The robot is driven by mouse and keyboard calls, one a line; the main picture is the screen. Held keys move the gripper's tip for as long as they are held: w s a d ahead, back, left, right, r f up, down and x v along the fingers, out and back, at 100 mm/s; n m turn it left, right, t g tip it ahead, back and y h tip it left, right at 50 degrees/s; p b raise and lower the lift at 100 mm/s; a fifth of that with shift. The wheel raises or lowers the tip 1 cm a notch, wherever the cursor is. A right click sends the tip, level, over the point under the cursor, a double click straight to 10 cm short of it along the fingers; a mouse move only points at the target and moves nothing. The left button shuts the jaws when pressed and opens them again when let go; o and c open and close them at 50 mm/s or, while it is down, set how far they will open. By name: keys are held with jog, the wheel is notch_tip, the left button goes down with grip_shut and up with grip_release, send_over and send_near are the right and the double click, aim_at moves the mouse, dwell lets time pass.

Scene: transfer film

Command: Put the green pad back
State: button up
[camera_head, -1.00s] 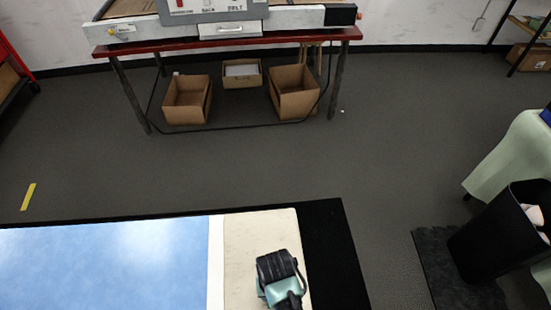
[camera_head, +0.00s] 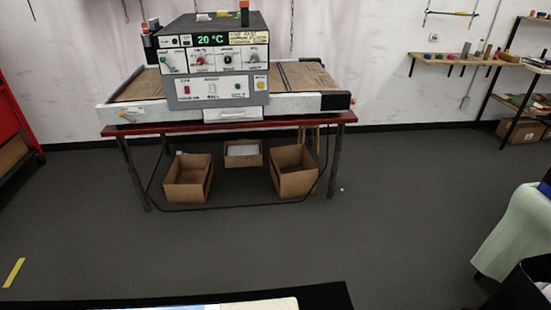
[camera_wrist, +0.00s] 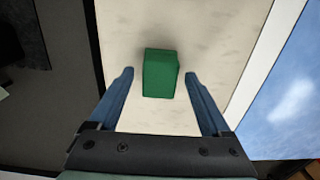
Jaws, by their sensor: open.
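The green pad (camera_wrist: 161,74) is a small dark green block, seen in the wrist view on a pale cream surface (camera_wrist: 205,30). My gripper (camera_wrist: 159,75) is open, with one blue finger to the left and one to the right of the pad. A gap shows between each finger and the pad in the picture; I cannot tell how far the fingertips are above the surface. In the head view neither the pad nor my gripper shows; only the far edge of the cream surface (camera_head: 262,304) is visible at the bottom.
A blue sheet (camera_wrist: 290,95) lies right of the cream surface in the wrist view. In the head view, a conveyor dryer (camera_head: 217,75) stands on a red table (camera_head: 290,119) with cardboard boxes (camera_head: 188,182) beneath. Grey floor lies between. A green-covered stand (camera_head: 515,235) is at the right.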

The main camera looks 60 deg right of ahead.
notch_tip(320, 180, up, 11)
jog(key=shift+p, duration=0.4)
jog(key=w+d+r+n+t+h, duration=0.25)
jog(key=w+r+t, duration=0.35)
jog(key=w+r, duration=0.85)
jog(key=w+a+r+n+t+h, duration=0.1)
jog(key=w+a+r+t, duration=0.1)
jog(key=w+r+t, duration=0.3)
jog(key=w+a+r+n, duration=0.1)
jog(key=w+a+r, duration=0.1)
jog(key=r, duration=0.6)
jog(key=w+a+r+n+t+h, duration=0.1)
jog(key=w+a+r+t, duration=0.1)
jog(key=w+r+t, duration=0.3)
jog(key=a+r+n+t, duration=0.1)
jog(key=a+r, duration=0.2)
jog(key=r, duration=0.4)
jog(key=a+r+n+t, duration=0.1)
jog(key=a+r+t, duration=0.1)
jog(key=r, duration=0.6)
jog(key=s+a+r+n+t+y, duration=0.1)
jog(key=s+a+r+t, duration=0.3)
jog(key=r, duration=0.6)
jog(key=s+a+r+n+t+y, duration=0.1)
jog(key=s+a+r+t+y, duration=0.2)
jog(key=s+r, duration=0.5)
notch_tip(320, 180, up, 2)
jog(key=shift+a+r+t, duration=0.2)
jog(key=shift+a+t, duration=0.5)
jog(key=shift+a, duration=0.55)
